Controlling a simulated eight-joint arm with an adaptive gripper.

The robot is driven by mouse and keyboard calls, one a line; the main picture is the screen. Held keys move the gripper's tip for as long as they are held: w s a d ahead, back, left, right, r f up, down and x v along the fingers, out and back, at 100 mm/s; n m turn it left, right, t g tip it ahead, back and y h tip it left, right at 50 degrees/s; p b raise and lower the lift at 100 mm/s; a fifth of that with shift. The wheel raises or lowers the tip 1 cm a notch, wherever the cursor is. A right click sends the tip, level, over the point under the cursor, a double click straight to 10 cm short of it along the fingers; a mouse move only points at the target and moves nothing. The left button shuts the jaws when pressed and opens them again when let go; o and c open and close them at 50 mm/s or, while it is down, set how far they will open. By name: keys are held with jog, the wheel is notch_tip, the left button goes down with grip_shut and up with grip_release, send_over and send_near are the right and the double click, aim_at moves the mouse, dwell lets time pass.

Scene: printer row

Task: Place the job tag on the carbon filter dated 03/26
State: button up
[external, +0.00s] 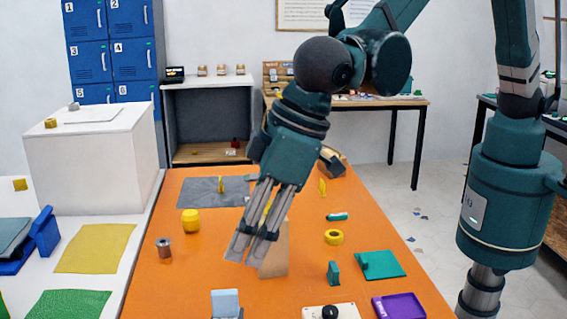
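My gripper (250,254) points down over the middle of the orange table. Its two long fingers are close together, and the view does not show whether they are open or shut. A tan upright piece (277,255) stands right beside the fingertips, partly hidden by them; I cannot tell whether they touch. No date or label is readable, so I cannot tell which thing is the carbon filter dated 03/26 or the job tag. A yellow cylinder (190,221) and a grey spool-like piece (164,248) stand to the left.
On the orange table (200,275) are a grey mat (200,193) with a yellow cone, a yellow ring (333,237), a teal tube (337,216), a green pad (385,265), a purple tray (400,307) and a light blue block (225,302). A white box (90,160) stands left.

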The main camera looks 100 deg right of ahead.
jog(key=s+d+r, duration=0.6)
jog(key=d, duration=0.3)
jog(key=s+d+r+t, duration=0.1)
jog(key=s+d+r, duration=0.4)
jog(key=d+r, duration=0.3)
jog(key=s+d+r, duration=0.5)
jog(key=s+d, duration=0.1)
jog(key=d, duration=0.4)
jog(key=s+d+f+t, duration=0.1)
jog(key=s+d, duration=0.7)
jog(key=s, duration=0.4)
jog(key=s+d+f, duration=0.1)
jog(key=s+d, duration=0.7)
jog(key=s, duration=0.5)
jog(key=shift+s+t, duration=0.3)
jog(key=shift+t, duration=0.1)
